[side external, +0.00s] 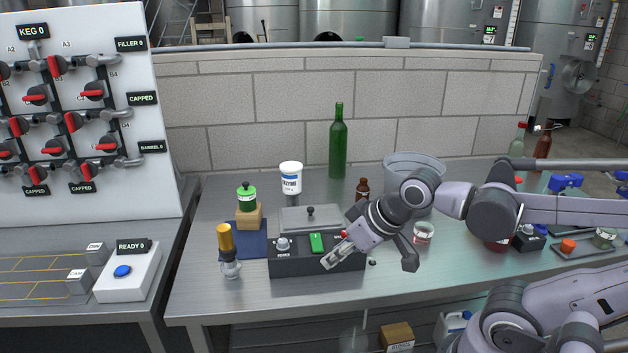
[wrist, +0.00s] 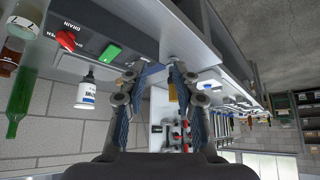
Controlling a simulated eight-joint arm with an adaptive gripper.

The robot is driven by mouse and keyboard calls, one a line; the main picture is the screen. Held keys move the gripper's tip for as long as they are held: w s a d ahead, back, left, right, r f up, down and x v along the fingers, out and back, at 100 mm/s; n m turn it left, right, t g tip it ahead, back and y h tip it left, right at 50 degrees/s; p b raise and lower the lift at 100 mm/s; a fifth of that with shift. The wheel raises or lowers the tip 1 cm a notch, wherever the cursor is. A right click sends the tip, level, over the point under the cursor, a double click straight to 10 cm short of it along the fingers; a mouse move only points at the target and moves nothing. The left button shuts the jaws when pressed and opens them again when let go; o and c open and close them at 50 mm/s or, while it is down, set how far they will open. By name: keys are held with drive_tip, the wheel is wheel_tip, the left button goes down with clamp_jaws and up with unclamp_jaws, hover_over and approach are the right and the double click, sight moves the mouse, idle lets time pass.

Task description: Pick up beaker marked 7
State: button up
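A small whitish beaker (side external: 423,233) with a reddish mark stands on the steel bench, right of the dark control box and partly beside my gripper. Its number is too small to read in the side view.
The control box (side external: 300,268) has a green switch and red knob. A brown bottle (side external: 362,189), white tub (side external: 291,178), green bottle (side external: 338,143) and grey bucket (side external: 400,165) stand behind. A yellow-topped item (side external: 226,240) stands left.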

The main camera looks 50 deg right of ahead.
drive_tip(key=m+g, duration=0.7)
hover_over(414, 243)
wheel_tip(414, 243, down, 5)
drive_tip(key=f, duration=0.4)
drive_tip(key=shift+w+a+f, duration=0.15)
drive_tip(key=shift+w+f, duration=0.05)
drive_tip(key=shift+f, duration=0.05)
drive_tip(key=shift+s+d+f, duration=0.1)
drive_tip(key=shift+f, duration=1.25)
drive_tip(key=shift+s+d+f, duration=0.1)
drive_tip(key=shift+f, duration=1.2)
clamp_jaws()
